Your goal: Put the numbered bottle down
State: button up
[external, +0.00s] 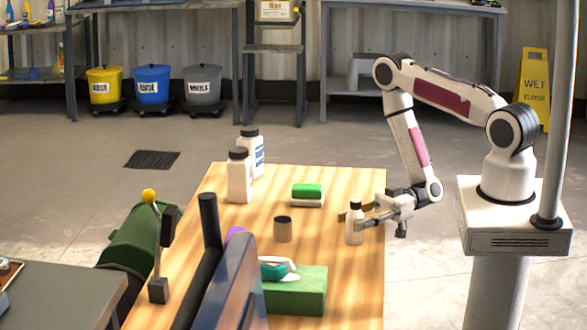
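The fingers look shut on the bottle's upper body. I cannot tell whether its base touches the table, and no number is readable on it. Two larger white bottles with black caps, one nearer (239,180) and one farther (256,155), stand at the table's back left.
The wooden table (340,180) also holds a green-and-white block (307,194), a dark-topped tan cup (283,229) and a green box (300,291) with a cloth-like item on top. A dark upright panel (228,287) blocks the front left. Bare tabletop lies behind the small bottle.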

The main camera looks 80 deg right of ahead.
jog(key=shift+o, duration=0.3)
jog(key=shift+s+d, duration=0.1)
jog(key=shift+d, duration=0.05)
jog(key=shift+v, duration=3.75)
jog(key=shift+r, duration=0.15)
jog(key=shift+d, duration=0.1)
